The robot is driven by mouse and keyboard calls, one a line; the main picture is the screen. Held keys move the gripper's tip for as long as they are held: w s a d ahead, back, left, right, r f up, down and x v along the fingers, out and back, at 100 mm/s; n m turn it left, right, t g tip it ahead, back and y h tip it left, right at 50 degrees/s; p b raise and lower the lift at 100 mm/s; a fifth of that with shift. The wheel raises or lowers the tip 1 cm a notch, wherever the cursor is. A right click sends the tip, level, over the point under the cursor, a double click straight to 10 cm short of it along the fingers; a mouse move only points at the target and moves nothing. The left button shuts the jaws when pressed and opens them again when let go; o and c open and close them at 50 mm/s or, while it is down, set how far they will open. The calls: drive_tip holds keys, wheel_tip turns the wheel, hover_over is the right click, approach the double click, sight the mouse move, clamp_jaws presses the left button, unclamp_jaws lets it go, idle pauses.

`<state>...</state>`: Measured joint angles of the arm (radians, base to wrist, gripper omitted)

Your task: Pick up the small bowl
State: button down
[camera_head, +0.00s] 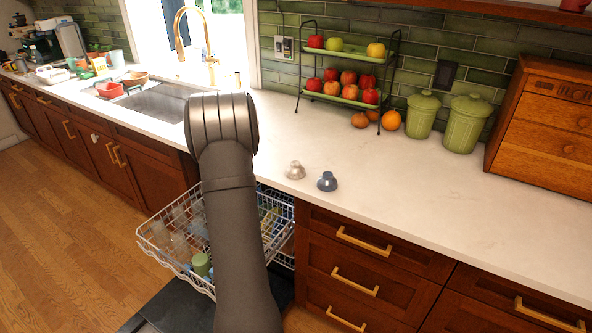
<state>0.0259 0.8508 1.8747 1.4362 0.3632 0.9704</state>
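Two small objects stand close together on the white counter in the middle of the view: a pale beige one (296,170) and a blue-grey one (327,181). Both look like small upturned bowls or cups, but they are too small to tell for certain. Near the sink on the left are a red bowl-like container (110,90) and a brown bowl (135,78). My dark arm rises through the middle of the view, left of the two small objects. My gripper does not show.
The dishwasher rack (160,236) is pulled out below the counter, with glasses and a green cup (201,264) in it, partly behind my arm. A fruit stand (346,75), green canisters (464,124) and a wooden box (545,130) line the wall. The right front counter is clear.

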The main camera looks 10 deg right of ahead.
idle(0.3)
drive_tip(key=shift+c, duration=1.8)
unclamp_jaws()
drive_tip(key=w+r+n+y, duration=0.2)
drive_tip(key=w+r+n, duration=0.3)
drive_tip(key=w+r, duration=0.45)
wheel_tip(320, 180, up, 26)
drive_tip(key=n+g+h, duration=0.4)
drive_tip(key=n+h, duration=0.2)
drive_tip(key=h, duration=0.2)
hover_over(296, 163)
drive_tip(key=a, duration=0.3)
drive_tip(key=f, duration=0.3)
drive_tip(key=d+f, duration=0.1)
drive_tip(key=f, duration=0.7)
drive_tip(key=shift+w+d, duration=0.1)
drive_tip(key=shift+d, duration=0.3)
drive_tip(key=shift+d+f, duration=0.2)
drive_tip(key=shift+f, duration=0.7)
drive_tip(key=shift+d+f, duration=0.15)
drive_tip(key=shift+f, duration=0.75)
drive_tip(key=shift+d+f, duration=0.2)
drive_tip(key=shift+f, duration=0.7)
